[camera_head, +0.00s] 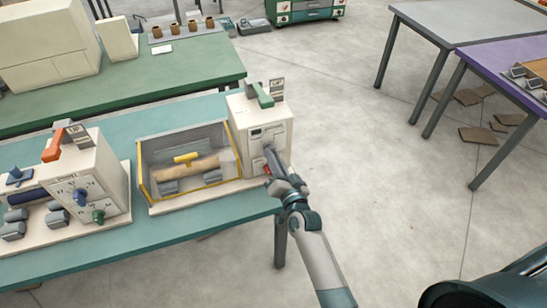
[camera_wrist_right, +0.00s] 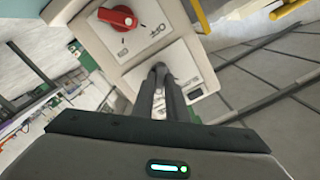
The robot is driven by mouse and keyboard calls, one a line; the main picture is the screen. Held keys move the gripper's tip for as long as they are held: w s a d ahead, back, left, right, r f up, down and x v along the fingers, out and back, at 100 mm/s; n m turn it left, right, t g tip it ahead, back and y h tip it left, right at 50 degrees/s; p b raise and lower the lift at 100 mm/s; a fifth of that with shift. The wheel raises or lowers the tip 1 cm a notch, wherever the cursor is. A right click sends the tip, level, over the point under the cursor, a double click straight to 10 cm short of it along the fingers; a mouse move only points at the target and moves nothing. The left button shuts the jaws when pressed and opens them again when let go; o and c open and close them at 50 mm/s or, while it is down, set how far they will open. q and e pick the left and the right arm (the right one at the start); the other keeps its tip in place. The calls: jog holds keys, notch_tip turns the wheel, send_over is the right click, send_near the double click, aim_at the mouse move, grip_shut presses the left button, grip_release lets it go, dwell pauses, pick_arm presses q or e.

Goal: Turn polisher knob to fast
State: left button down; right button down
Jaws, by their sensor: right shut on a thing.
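A cream machine box (camera_head: 262,117) with a green lever (camera_head: 264,98) on top stands at the right end of the teal table. My right gripper (camera_head: 272,158) is at its front panel. In the right wrist view, my right gripper (camera_wrist_right: 160,75) is shut on a small dark knob on that panel. The fingers hide most of this knob, and its setting cannot be read. A red knob (camera_wrist_right: 117,17) sits apart from the fingers on the same panel, with small marks around it. My left gripper is not in view.
A clear-walled bin with a yellow frame (camera_head: 142,172) adjoins the box on the left. Another cream machine (camera_head: 88,178) with an orange lever, a blue knob and a green knob stands farther left. Open floor (camera_head: 400,200) lies to the right.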

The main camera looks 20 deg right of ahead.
jog(key=c, duration=1.8)
grip_release()
jog(key=shift+o, duration=0.2)
jog(key=s+b, duration=0.5)
jog(key=s, duration=1.2)
jog(key=shift+s+d+b, duration=0.2)
jog(key=shift+d+b, duration=0.1)
jog(key=shift+f, duration=0.1)
